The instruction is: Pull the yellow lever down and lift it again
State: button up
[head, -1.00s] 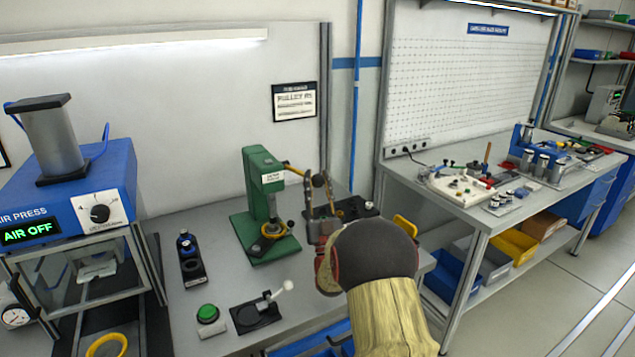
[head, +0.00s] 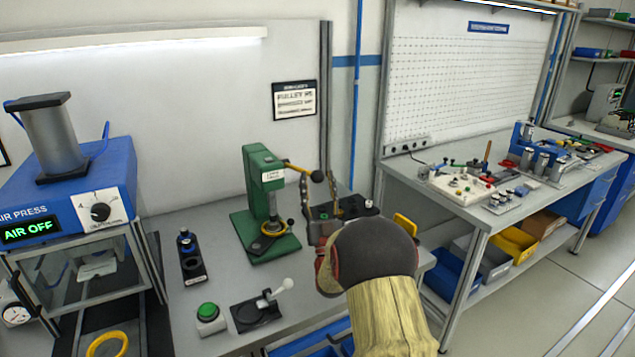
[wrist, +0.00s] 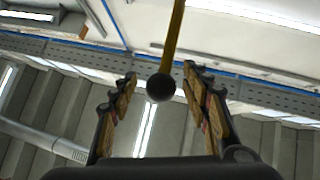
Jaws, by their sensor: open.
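The yellow lever (head: 300,168) with a black ball knob (head: 318,176) sticks out to the right from the top of the green press (head: 262,200). It slopes slightly down toward the knob. My gripper (head: 320,190) points up from below, its two fingers apart, with the knob just above and between the tips. In the wrist view the lever (wrist: 174,40) runs down to the knob (wrist: 160,88), which shows between the open fingers of my gripper (wrist: 159,76). I see no contact.
The blue air press (head: 75,180) stands at the left. A green button (head: 207,312), a small white-knobbed lever (head: 283,286) and a dark bottle holder (head: 192,262) are on the bench. A second bench is at right.

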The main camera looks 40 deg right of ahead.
aim_at(321, 180)
jog(key=v, duration=1.1)
jog(key=shift+s+a+f, duration=0.2)
jog(key=shift+s, duration=0.05)
jog(key=w+d+r+n+g+y+p, duration=0.1)
jog(key=r+n+g+y+p, duration=0.1)
jog(key=p, duration=0.6)
jog(key=w+d+r+n+g+y+p, duration=0.1)
jog(key=r+n+g+y+p, duration=0.1)
jog(key=p, duration=0.6)
jog(key=w+d+r+n+g+y+p, duration=0.1)
jog(key=r+y+p, duration=0.3)
jog(key=p, duration=0.4)
jog(key=shift+w+d+r+n+g+y, duration=0.2)
jog(key=shift+w+r+n+g+y, duration=0.1)
jog(key=shift+w+r+n+g, duration=0.35)
jog(key=p, duration=0.2)
jog(key=shift+s+r+y+p, duration=0.3)
jog(key=shift+s+r+y, duration=0.05)
jog(key=shift+y, duration=0.05)
jog(key=shift+w+f+n, duration=0.1)
jog(key=shift+w+n, duration=0.15)
jog(key=shift+w, duration=0.05)
jog(key=shift+x, duration=3.55)
